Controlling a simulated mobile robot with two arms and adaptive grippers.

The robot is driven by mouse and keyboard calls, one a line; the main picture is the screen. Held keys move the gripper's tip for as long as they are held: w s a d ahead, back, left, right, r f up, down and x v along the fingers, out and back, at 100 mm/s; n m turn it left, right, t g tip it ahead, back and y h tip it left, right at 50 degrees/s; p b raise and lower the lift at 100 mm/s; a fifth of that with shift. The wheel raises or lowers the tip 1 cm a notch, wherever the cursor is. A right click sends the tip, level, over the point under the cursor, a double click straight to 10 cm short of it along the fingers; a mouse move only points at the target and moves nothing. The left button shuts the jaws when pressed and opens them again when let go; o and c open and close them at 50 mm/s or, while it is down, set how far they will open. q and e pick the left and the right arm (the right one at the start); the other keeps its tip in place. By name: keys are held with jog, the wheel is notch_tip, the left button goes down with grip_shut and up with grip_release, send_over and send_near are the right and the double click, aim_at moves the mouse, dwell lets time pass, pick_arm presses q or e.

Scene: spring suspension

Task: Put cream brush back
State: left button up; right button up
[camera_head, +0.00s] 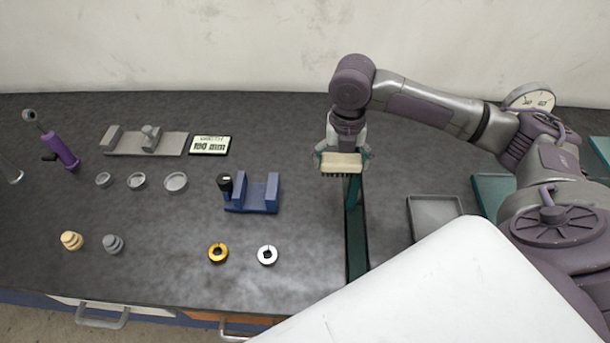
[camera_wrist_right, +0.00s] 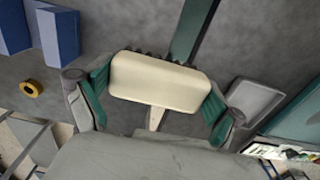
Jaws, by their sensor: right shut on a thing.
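The cream brush (camera_head: 342,163) has a pale block body and dark bristles on its underside. My right gripper (camera_head: 341,160) is shut on it, with a fingertip at each end, and holds it above the green strip on the table. In the right wrist view the brush (camera_wrist_right: 160,82) lies between the two green-padded fingers (camera_wrist_right: 155,95), its bristles along the far edge. My left gripper is not in view.
A dark green strip (camera_head: 356,240) runs along the table below the brush. A grey tray (camera_head: 436,208) lies to its right, a blue block fixture (camera_head: 255,195) to its left. Orange (camera_head: 217,253) and white rings (camera_head: 267,255) lie nearer the front. A dial gauge (camera_head: 530,98) stands behind my arm.

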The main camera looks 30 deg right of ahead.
jog(key=p, duration=0.2)
send_over(305, 180)
notch_tip(305, 180, down, 5)
jog(key=shift+f, duration=0.15)
notch_tip(305, 180, down, 3)
jog(key=shift+f, duration=0.55)
jog(key=o, duration=0.7)
jog(key=shift+f, duration=0.15)
notch_tip(305, 180, up, 12)
jog(key=shift+r+b, duration=0.2)
jog(key=shift+b, duration=0.75)
